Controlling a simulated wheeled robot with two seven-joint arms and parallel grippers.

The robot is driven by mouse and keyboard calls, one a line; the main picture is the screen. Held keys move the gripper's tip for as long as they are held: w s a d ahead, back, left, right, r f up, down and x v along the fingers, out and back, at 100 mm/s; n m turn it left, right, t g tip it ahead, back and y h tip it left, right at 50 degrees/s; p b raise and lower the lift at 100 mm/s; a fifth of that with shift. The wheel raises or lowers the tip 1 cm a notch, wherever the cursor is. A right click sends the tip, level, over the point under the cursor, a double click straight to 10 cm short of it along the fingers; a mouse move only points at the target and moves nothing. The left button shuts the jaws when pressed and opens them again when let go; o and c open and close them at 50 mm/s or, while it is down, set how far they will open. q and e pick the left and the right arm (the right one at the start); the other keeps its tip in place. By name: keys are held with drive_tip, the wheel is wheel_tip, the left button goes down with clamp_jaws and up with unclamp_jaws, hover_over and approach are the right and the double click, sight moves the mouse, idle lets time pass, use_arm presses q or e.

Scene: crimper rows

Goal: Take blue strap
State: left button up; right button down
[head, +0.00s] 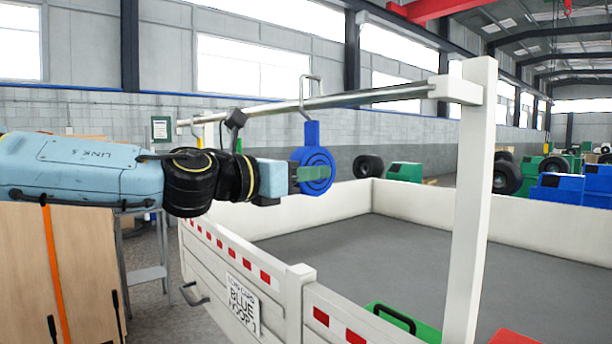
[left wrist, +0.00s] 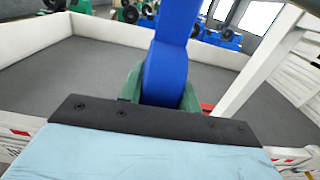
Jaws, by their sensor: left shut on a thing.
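The blue strap (head: 312,160) is a rolled blue coil with a short upright tab. It hangs from a metal hook (head: 308,90) on a horizontal rail (head: 360,96). My left gripper (head: 314,173) comes in from the left, and its green fingers are shut on the blue coil. In the left wrist view the blue strap (left wrist: 170,65) rises between the green fingers (left wrist: 160,92) and runs out at the top. The hook still appears to pass over the rail. My right gripper is not in view.
The rail is held by a white post (head: 474,200) at the right. Below is a white-walled trailer (head: 240,262) with a grey floor, a green case (head: 402,322) and a red thing (head: 513,337) near the front. Wooden boards (head: 85,270) stand at lower left.

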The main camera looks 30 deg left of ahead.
use_arm(q)
drive_tip(key=shift+r, duration=0.4)
drive_tip(key=shift+s+a, duration=0.2)
drive_tip(key=shift+s, duration=0.2)
drive_tip(key=v, duration=1.1)
drive_tip(key=shift+f, duration=0.1)
idle(0.3)
